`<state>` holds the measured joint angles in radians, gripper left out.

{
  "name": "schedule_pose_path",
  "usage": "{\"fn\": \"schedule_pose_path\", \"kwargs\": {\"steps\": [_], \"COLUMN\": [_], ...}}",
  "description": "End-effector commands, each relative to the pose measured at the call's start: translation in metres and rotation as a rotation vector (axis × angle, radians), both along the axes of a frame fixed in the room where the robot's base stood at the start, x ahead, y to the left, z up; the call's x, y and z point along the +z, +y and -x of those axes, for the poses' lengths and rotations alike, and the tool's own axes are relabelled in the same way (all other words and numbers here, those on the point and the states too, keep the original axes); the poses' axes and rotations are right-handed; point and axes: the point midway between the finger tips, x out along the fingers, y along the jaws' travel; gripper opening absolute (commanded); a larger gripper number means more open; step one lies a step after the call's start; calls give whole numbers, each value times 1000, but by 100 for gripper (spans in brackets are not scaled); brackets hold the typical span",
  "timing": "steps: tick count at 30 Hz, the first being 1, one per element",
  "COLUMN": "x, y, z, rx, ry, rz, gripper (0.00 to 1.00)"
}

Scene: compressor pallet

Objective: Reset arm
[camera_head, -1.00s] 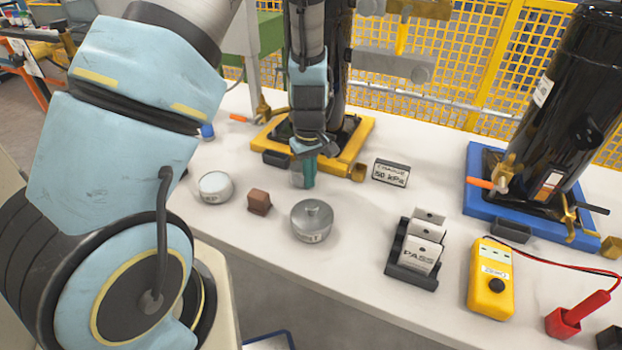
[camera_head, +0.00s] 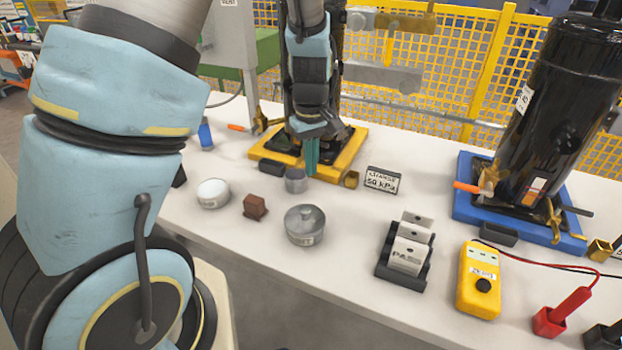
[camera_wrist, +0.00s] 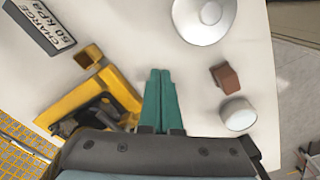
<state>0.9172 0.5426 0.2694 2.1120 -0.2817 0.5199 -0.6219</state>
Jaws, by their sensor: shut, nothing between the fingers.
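My gripper (camera_head: 311,152) hangs above the white table in the head view, in front of the yellow pallet base. Its green fingers also show in the wrist view (camera_wrist: 160,80), pressed together with nothing between them. My arm covers part of the black compressor on the yellow base (camera_head: 349,159).
A lidded metal pot (camera_head: 305,226), a brown block (camera_head: 255,207) and a white-topped tin (camera_head: 213,194) stand nearby. Right are a charge sign (camera_head: 382,181), a PASS card rack (camera_head: 404,256), a yellow meter (camera_head: 479,281) and a blue base (camera_head: 466,196) with a black compressor.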

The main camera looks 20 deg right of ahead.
Motion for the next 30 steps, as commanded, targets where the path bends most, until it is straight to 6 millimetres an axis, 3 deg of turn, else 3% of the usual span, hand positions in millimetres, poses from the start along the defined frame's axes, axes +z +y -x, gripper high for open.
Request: {"fn": "schedule_pose_path", "kwargs": {"steps": [7, 10, 17, 24, 30], "x": [11, 17, 50, 78, 88], "y": [4, 20, 112, 203, 243], "z": [-1, -4, -9, 15, 35], "rx": [0, -6, -80, -197, -264], "ry": [0, -2, -34, -100, -134], "rz": [1, 9, 42, 33, 6], "gripper": [0, 0, 0, 0, 0]}}
